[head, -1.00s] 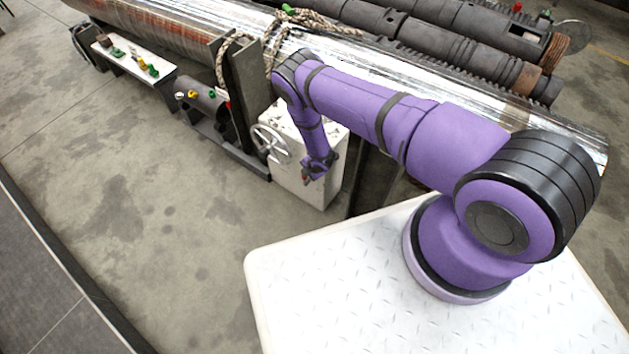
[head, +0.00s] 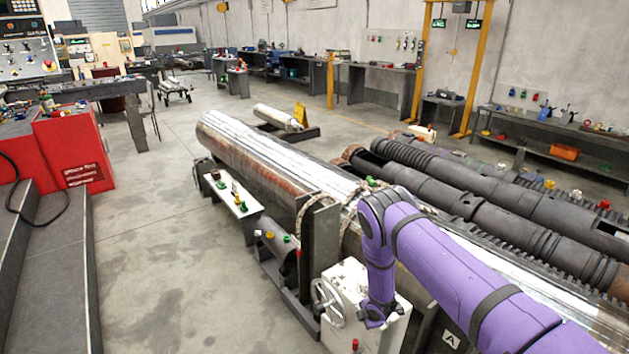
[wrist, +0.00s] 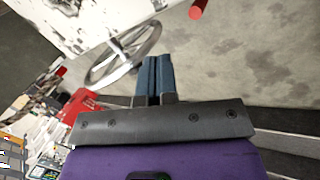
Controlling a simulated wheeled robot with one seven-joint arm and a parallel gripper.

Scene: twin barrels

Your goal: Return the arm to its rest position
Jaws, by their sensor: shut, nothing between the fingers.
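My purple arm reaches in from the lower right in the head view, bends at the elbow and hangs down. My gripper (head: 376,322) is at its lower end, in front of the white cabinet (head: 345,275) and right of its handwheel (head: 327,299). In the wrist view my gripper (wrist: 154,62) has its dark blue fingers together and empty. The handwheel (wrist: 124,54) shows just left of the fingertips there, and a red cylinder end (wrist: 197,9) lies above right.
A long shiny barrel (head: 255,150) on a dark stand (head: 318,250) runs behind the arm. Dark ribbed barrels (head: 500,210) lie to the right. A small white bench (head: 232,207) stands left of the stand. The concrete floor (head: 170,270) at left is clear.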

